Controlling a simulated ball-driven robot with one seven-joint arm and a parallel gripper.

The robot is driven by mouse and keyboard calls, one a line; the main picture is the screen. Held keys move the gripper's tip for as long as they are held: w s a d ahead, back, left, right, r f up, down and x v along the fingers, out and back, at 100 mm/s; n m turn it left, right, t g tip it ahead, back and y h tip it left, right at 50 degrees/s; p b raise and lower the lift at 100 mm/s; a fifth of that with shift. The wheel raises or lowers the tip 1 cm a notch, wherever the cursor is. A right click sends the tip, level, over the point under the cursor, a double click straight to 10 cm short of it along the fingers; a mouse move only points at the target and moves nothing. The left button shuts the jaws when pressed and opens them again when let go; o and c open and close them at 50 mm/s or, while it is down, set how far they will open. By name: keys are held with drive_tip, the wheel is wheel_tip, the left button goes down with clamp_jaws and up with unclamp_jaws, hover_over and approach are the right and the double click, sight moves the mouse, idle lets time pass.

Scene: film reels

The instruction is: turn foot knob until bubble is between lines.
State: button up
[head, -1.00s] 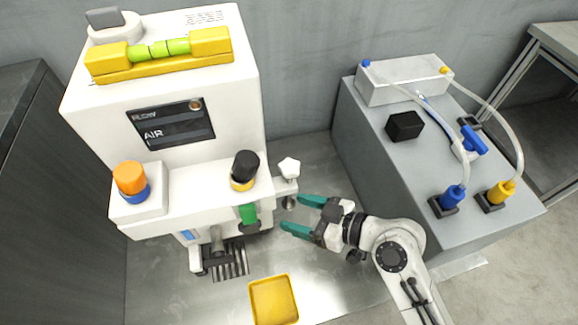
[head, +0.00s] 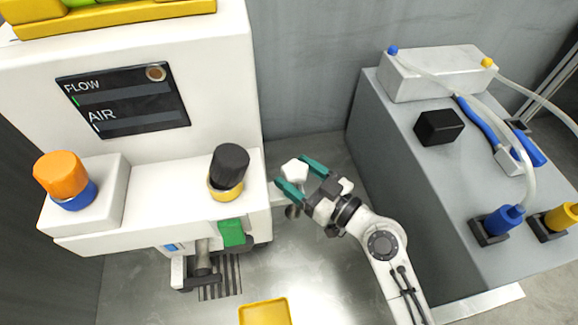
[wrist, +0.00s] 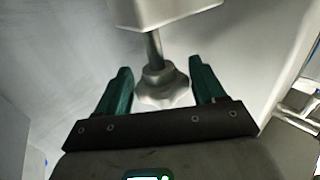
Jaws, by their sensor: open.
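The pale, lobed foot knob (head: 294,170) sits at the right side of the white machine (head: 200,45). My gripper (head: 296,177) is open, with one teal finger on each side of the knob. In the wrist view the knob (wrist: 163,90) on its metal stem lies between the two fingers (wrist: 160,76), with a gap visible on both sides. A white block (wrist: 160,12) is at the stem's other end. The yellow level (head: 120,13) on top of the machine is cut off by the frame's top edge; bubble and lines cannot be read.
An orange-and-blue knob (head: 62,178) and a black-and-yellow knob (head: 229,170) stand on the machine's front ledge. A yellow tray (head: 264,312) lies on the metal floor below. A grey cabinet (head: 400,200) with tubes and a black block (head: 439,127) stands to the right.

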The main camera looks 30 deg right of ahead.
drive_tip(key=shift+x, duration=1.35)
drive_tip(key=shift+c, duration=0.4)
drive_tip(key=shift+s, duration=0.1)
drive_tip(key=c, duration=0.6)
